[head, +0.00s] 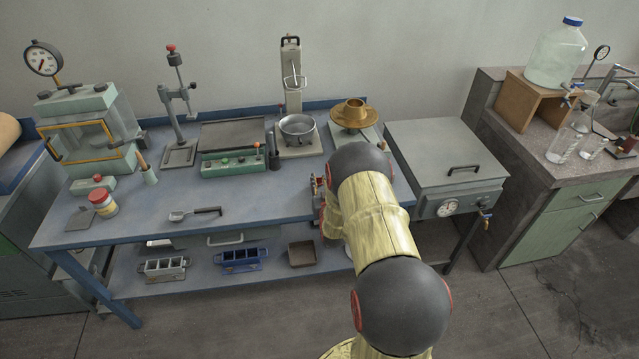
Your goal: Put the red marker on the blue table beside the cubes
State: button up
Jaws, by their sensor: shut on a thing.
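The blue table (255,214) is a long bench with a blue-grey top and a lower shelf. My arm reaches up from the bottom and covers the right part of its front edge. My gripper does not show clearly; the arm hides it. A small red and grey shape (318,194) shows at the arm's left side, over the table's front right edge, too small and covered to name. I cannot make out the red marker. I see no loose cubes on the tabletop; several may be hidden behind my arm.
A green control box (233,164), pot (298,130) and brass dish (353,113) stand farther back. The shelf holds a blue mould (240,260). The front middle is clear.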

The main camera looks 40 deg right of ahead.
jog(key=shift+f, duration=0.15)
jog(key=o, duration=0.7)
jog(key=shift+o, duration=0.3)
